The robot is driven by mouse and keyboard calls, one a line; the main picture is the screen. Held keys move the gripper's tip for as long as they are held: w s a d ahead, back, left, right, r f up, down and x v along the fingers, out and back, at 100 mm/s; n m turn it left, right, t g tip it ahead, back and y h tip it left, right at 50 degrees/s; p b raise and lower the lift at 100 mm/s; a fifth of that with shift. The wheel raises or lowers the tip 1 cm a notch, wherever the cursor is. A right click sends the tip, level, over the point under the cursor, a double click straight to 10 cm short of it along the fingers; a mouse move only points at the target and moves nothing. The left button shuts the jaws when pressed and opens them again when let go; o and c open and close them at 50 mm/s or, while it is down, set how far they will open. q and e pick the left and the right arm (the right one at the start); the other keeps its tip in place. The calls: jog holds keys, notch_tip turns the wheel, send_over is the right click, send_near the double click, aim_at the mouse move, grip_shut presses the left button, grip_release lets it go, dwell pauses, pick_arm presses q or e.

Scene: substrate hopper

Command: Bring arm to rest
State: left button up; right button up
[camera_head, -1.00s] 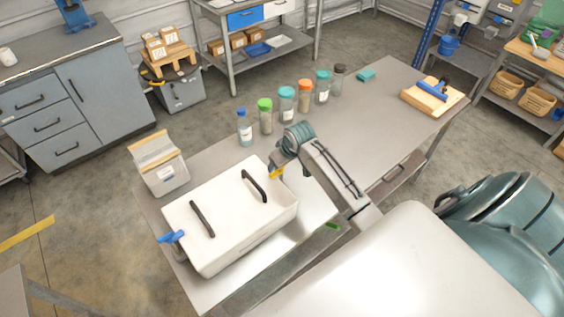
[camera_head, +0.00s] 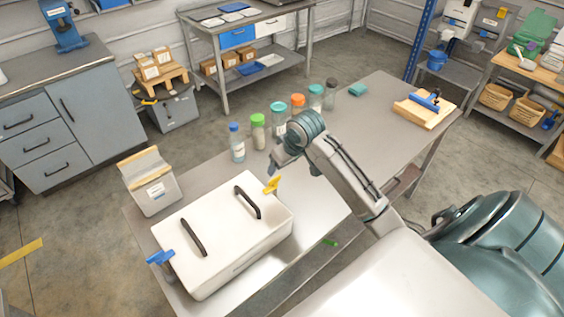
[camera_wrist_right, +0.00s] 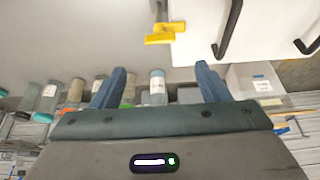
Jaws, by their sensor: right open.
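My right gripper (camera_head: 274,164) hangs over the table just beyond the far right corner of the white hopper box (camera_head: 212,236). In the right wrist view its two blue fingers stand apart with nothing held between them (camera_wrist_right: 160,75). The box has a closed white lid with two black handles (camera_head: 247,201). A yellow latch (camera_head: 271,185) is on its right side, close to the gripper but apart from it, and also shows in the wrist view (camera_wrist_right: 162,34). A blue latch (camera_head: 161,257) is on its left side. My left gripper is out of view.
Several capped jars (camera_head: 279,115) stand in a row behind the gripper. A white pouch (camera_head: 152,185) stands left of the box. A teal block (camera_head: 358,89) and a wooden board with a blue tool (camera_head: 424,109) lie at the far right. The table's middle right is clear.

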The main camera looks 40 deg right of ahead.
jog(key=s+a+f, duration=0.2)
jog(key=s+a, duration=0.1)
jog(key=s, duration=0.6)
jog(key=s+a+f+h, duration=0.1)
jog(key=s+a+f, duration=0.2)
jog(key=s, duration=0.6)
jog(key=s+a+f, duration=0.2)
jog(key=s+a, duration=0.2)
jog(key=s, duration=0.6)
jog(key=d+f+g+b, duration=0.25)
jog(key=f+b, duration=0.45)
jog(key=f, duration=3.2)
jog(key=s+d+f+b, duration=0.2)
jog(key=s+f+b, duration=0.2)
jog(key=s+f, duration=1.4)
notch_tip(320, 180, down, 4)
jog(key=shift+s+g, duration=0.2)
jog(key=shift+g, duration=0.25)
